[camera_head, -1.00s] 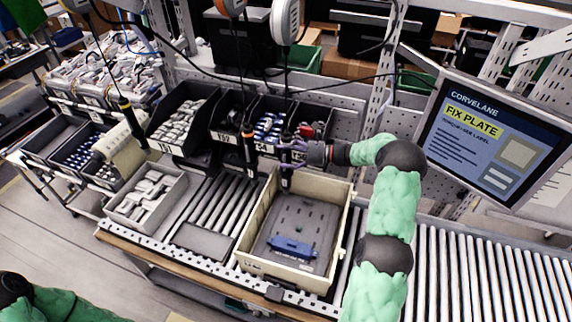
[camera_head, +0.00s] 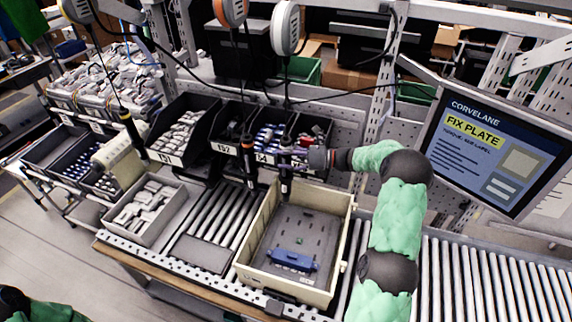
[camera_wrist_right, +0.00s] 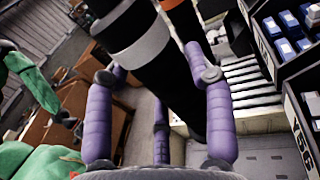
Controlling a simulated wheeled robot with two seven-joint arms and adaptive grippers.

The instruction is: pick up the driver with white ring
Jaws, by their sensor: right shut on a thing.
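The driver with the white ring hangs upright over the cream crate (camera_head: 343,240), at my right gripper (camera_head: 288,160) in the head view. In the right wrist view this black driver (camera_wrist_right: 160,50) with its pale ring (camera_wrist_right: 133,31) runs between the purple fingers of my right gripper (camera_wrist_right: 160,80), which is shut on it below the ring. Fingertips are partly hidden behind it. A second driver with an orange ring (camera_head: 248,157) hangs just left of it, and its ring also shows behind in the wrist view.
A third driver (camera_head: 131,128) hangs farther left. A blue part (camera_head: 291,260) lies on a grey plate in the crate. Dark parts bins (camera_head: 170,159) stand behind, a screen (camera_head: 492,140) stands right, and rollers (camera_head: 480,270) run at front right.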

